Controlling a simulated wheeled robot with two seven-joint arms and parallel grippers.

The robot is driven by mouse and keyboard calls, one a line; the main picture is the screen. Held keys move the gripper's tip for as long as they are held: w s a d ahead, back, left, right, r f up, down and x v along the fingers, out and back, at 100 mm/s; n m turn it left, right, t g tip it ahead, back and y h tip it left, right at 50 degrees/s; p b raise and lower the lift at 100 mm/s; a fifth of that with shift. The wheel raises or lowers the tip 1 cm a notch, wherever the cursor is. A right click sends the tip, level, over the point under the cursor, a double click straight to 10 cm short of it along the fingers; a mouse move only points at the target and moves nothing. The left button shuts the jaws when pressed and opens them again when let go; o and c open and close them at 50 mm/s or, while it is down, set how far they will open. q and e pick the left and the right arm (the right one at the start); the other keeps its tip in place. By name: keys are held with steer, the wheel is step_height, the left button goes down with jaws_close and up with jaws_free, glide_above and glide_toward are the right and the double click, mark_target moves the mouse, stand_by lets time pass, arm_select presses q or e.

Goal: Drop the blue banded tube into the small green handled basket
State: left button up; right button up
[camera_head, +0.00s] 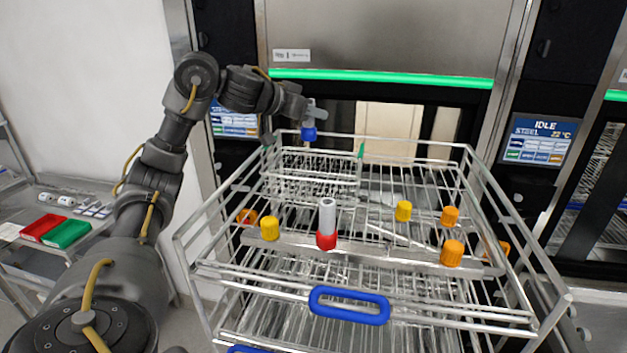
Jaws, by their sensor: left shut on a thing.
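My left gripper (308,116) is shut on the blue banded tube (308,134), whose blue band shows just below the fingers. It holds the tube upright above the back left of the wire rack. A small fine-wire basket (300,184) sits below it in the rack. A small green piece (361,150) stands at its right side, and it looks like the handle. The rest of the handle is hard to make out. The tube is apart from the basket. My right gripper is not in view.
The wire rack (455,318) has a blue handle (349,306) in front. A red banded tube (327,226) stands in it among several yellow and orange caps (452,253). A washer opening (400,133) lies behind. A side cart (25,260) holds red and green boxes.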

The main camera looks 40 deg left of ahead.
arm_select(q)
steer(key=o, duration=0.9)
steer(key=shift+s, duration=0.15)
steer(key=shift+o, duration=0.7)
steer(key=v, duration=1)
steer(key=shift+s+b, duration=0.3)
steer(key=shift+a, duration=0.1)
